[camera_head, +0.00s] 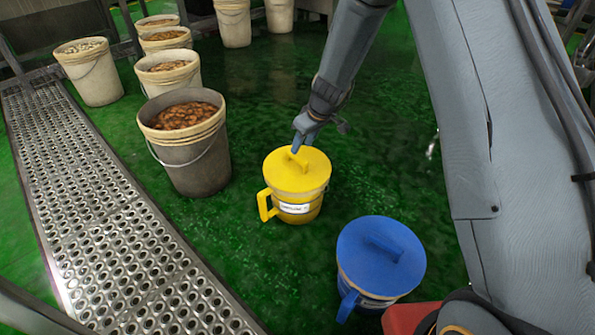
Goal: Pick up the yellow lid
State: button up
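The yellow lid (285,176) is round with a raised grip bar and sits flat on a yellow bucket (305,212) on the green floor. The bucket has a side handle at its left and a white label on its front. My gripper (298,150) comes down from above right, with its fingertips at the far end of the lid's grip bar. I cannot tell whether the fingers touch the bar or close on it, as they look small and overlap from this angle.
A blue bucket with a blue lid (372,262) stands at the front right. A grey bucket of brown pieces (190,165) stands to the left, with several pale buckets (95,80) behind. A perforated metal walkway (100,200) runs along the left. Green floor (390,150) is clear to the right.

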aim_at(297, 156)
jog(key=shift+s+b+x, duration=0.2)
jog(key=shift+b+x, duration=0.7)
jog(key=shift+x, duration=0.9)
jog(key=shift+s+b+x, duration=0.15)
jog(key=shift+b+x, duration=0.75)
jog(key=shift+x, duration=0.95)
jog(key=shift+f+b, duration=0.35)
jog(key=shift+b, duration=0.15)
grip_shut()
